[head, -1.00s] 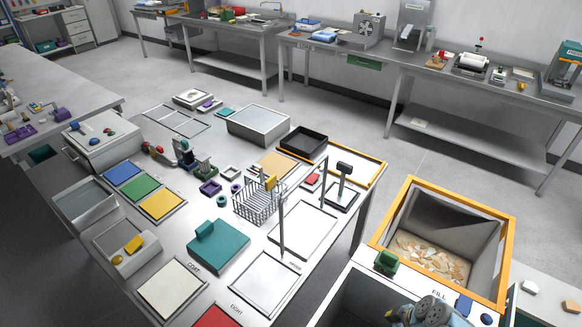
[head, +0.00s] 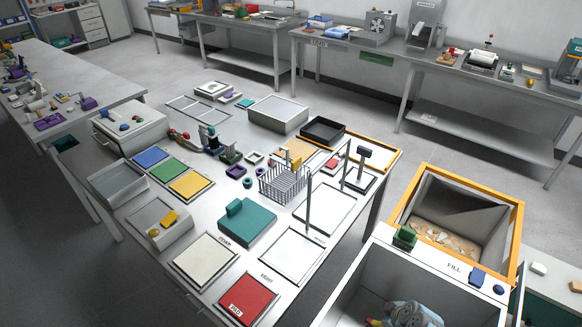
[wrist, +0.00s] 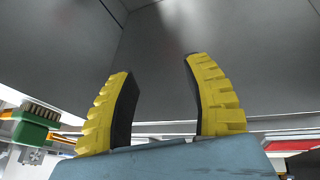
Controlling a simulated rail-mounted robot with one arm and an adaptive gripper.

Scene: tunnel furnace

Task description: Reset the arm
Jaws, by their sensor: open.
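The blue-grey end of my arm shows at the bottom edge of the head view, over the open grey metal box (head: 345,284), with a bit of yellow finger beside it. In the wrist view my gripper (wrist: 158,62) has its two yellow, ridged fingers with dark inner pads spread apart. Nothing is between them. Plain grey metal walls (wrist: 230,75) fill the upper part of that view beyond the fingertips. A green brush (wrist: 35,125) shows at its left edge.
A green block (head: 404,238) sits on the box's rim. The worktable left holds a wire basket (head: 283,185), a teal block (head: 247,222) and a red pad (head: 248,297).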

